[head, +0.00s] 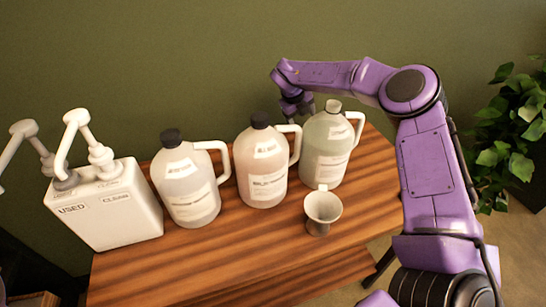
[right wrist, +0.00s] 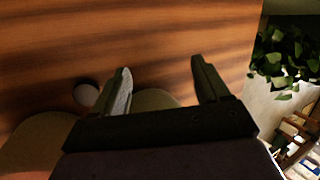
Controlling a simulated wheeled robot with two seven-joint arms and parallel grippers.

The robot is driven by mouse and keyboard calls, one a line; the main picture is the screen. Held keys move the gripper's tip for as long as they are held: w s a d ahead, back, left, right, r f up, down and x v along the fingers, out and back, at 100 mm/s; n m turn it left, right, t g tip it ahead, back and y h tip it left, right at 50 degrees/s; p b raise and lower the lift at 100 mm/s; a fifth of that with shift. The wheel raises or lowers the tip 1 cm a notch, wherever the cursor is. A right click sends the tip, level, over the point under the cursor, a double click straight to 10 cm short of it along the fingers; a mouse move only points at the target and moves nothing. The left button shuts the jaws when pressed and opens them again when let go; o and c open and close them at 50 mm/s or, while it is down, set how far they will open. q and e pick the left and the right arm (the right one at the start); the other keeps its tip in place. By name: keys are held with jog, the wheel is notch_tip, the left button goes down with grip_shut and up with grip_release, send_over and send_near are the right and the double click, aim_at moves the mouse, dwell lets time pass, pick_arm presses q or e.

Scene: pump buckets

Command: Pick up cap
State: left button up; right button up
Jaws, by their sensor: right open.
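A clear jug with a black cap (head: 171,138) stands on the table's left part. The middle pinkish jug (head: 264,178) also has a black cap (head: 260,120). The right greenish jug (head: 325,150) has a bare, pale neck with no cap on it. My right gripper (head: 295,107) is behind and between the middle and right jugs, partly hidden. In the right wrist view, its two fingers (right wrist: 160,85) are apart with nothing held between them. A small round grey thing (right wrist: 86,95) lies left of the fingers; I cannot tell if it is a cap. My left gripper is not in view.
A white two-pump box (head: 110,208) labelled USED and CLEAN stands at the left. The wooden table's (head: 190,275) front is clear. A plant (head: 515,120) stands at the right.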

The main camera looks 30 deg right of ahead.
jog(key=s+a+f+m+g+y, duration=0.15)
jog(key=a+y, duration=0.35)
jog(key=a, duration=0.5)
jog(key=shift+m, duration=0.25)
jog(key=f+p, duration=0.1)
jog(key=f, duration=0.2)
jog(key=f+p, duration=0.1)
jog(key=f, duration=0.1)
jog(key=s+f+p, duration=0.1)
jog(key=f, duration=0.2)
jog(key=shift+a+f, duration=0.25)
jog(key=shift+f, duration=0.35)
jog(key=c, duration=1.1)
